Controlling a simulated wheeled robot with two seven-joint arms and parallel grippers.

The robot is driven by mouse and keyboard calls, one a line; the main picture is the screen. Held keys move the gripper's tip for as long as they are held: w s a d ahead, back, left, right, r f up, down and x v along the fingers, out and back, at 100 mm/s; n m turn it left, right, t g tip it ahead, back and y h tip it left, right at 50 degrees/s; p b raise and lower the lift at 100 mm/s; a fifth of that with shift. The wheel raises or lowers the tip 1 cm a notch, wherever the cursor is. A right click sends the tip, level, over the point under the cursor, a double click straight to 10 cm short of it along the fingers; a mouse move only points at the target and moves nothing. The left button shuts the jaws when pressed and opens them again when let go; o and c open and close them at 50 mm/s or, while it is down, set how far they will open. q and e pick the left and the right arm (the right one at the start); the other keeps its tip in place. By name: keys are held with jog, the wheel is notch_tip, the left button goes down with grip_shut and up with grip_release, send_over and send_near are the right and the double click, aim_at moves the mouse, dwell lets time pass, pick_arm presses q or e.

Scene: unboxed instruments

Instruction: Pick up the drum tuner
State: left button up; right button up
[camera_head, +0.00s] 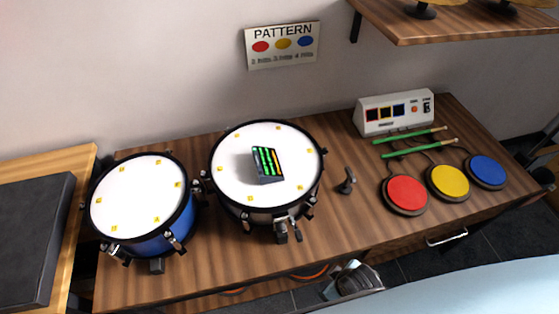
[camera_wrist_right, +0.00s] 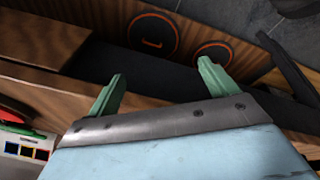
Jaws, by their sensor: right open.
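A small dark wedge-shaped device (camera_head: 267,165) with green and yellow bars on its face lies on the white head of the middle drum (camera_head: 237,150). It looks like the drum tuner. A small black piece (camera_head: 347,183) sits on the table right of that drum; I cannot tell what it is. My right gripper (camera_wrist_right: 158,87) shows in the right wrist view with its two green fingers apart and nothing between them. The device is not in that view. My left gripper is not in view.
A blue drum (camera_head: 140,197) stands left of the middle one. On the right of the wooden table (camera_head: 335,228) are a white control box (camera_head: 394,112), green sticks (camera_head: 412,135) and red, yellow and blue pads (camera_head: 447,182). A shelf (camera_head: 460,25) overhangs at upper right.

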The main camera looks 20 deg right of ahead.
notch_tip(320, 180, up, 4)
jog(key=w, duration=0.2)
jog(key=n+t+p, duration=0.1)
jog(key=n+t, duration=0.9)
jog(key=n, duration=2)
send_near(272, 177)
jog(key=x, duration=0.6)
jog(key=shift+w+d+f+b, duration=0.15)
jog(key=shift+d+f+b, duration=0.1)
jog(key=shift+b, duration=0.15)
jog(key=x, duration=0.3)
jog(key=b+x, duration=0.1)
jog(key=x, duration=0.1)
jog(key=shift+w+a, duration=0.15)
jog(key=shift+a, duration=0.1)
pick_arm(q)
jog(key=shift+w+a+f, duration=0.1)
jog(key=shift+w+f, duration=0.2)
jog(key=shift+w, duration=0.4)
pick_arm(e)
jog(key=shift+r, duration=0.1)
jog(key=c, duration=1.1)
